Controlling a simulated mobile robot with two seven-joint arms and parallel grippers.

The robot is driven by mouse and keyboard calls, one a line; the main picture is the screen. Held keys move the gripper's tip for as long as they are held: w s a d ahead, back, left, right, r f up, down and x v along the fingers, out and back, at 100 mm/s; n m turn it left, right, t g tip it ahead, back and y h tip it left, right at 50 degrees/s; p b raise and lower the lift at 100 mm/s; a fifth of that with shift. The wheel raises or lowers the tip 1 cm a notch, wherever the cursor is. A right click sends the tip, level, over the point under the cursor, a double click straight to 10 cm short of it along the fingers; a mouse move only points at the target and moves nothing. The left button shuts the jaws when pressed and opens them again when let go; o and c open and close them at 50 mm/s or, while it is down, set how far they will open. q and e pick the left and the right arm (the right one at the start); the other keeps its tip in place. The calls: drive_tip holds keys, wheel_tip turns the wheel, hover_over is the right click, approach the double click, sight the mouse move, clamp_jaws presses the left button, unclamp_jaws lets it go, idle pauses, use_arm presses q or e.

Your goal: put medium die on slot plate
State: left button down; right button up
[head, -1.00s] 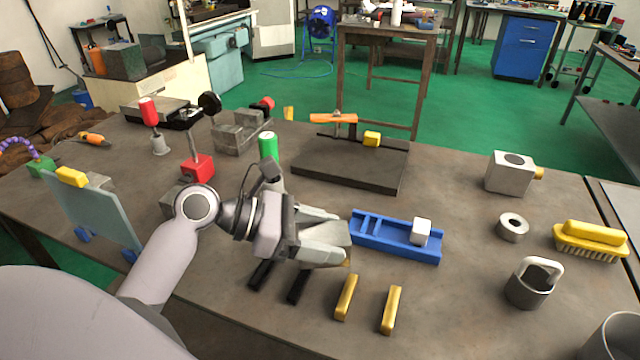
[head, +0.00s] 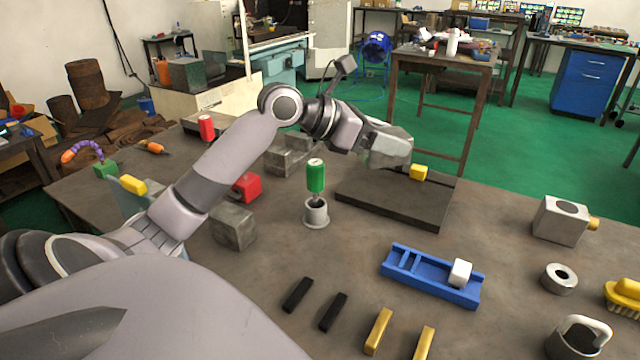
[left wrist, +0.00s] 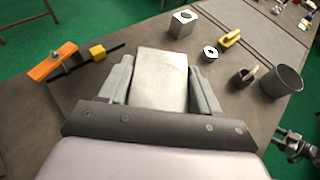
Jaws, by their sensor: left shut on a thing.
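My left gripper (head: 405,155) is shut on a silver-grey metal block (left wrist: 158,80), which I take to be the medium die. The left wrist view shows the block between the two fingers (left wrist: 155,95). In the head view the gripper is over the back part of a dark flat plate (head: 395,200), probably the slot plate, and largely hides the block. I cannot tell whether the block touches the plate. A yellow block (head: 418,172) is beside the fingertips; the left wrist view also shows an orange bar (left wrist: 52,62). A dark metallic part at the wrist view's lower right may be my right gripper.
A blue tray (head: 410,268) with a white cube (head: 460,272) lies in front of the plate. A green-topped tool (head: 316,180) stands left of it. Black bars (head: 298,294) and gold bars (head: 378,330) lie nearer. A metal housing (head: 560,220) and ring (head: 559,278) are right.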

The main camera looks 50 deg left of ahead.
use_arm(q)
drive_tip(key=shift+a+r, duration=0.15)
drive_tip(key=shift+a, duration=0.05)
wheel_tip(320, 180, down, 19)
drive_tip(key=b, duration=0.3)
drive_tip(key=shift+w, duration=0.1)
drive_tip(key=shift+f, duration=0.25)
drive_tip(key=c, duration=0.5)
unclamp_jaws()
drive_tip(key=shift+f, duration=0.25)
drive_tip(key=shift+r, duration=0.1)
